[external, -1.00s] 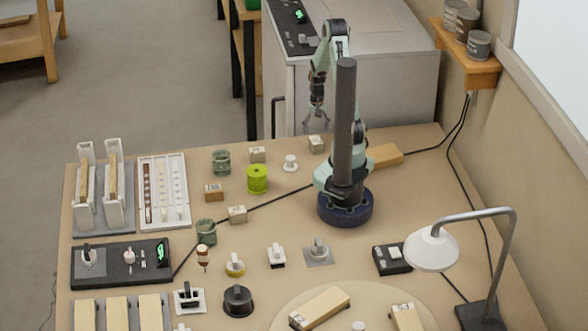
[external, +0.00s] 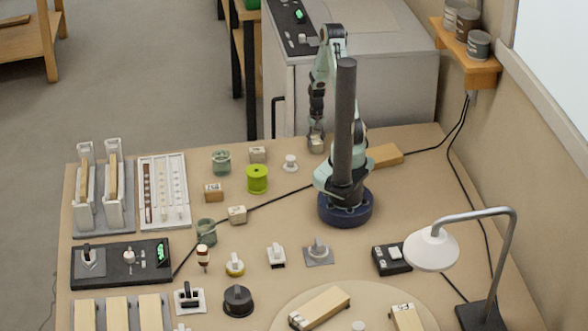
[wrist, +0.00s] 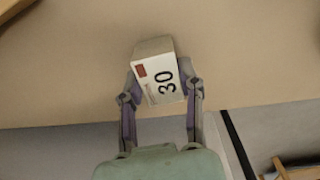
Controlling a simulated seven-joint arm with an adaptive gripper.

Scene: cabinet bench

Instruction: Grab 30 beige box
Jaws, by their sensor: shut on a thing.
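The beige box (wrist: 160,76) marked "30" sits between the two fingers of my gripper (wrist: 162,92) in the wrist view. Its white face carries the number and a small red patch. My gripper is shut on it, one finger against each side. In the external view my gripper (external: 316,138) is at the far edge of the bench, around the box (external: 316,145). The fingers partly cover the box there. I cannot tell whether it is still resting on the bench top.
A white knob (external: 290,162) and a lime-green spool (external: 257,179) are close by. A wooden block (external: 385,156) lies right of my arm. A grey cabinet (external: 400,85) stands behind the bench.

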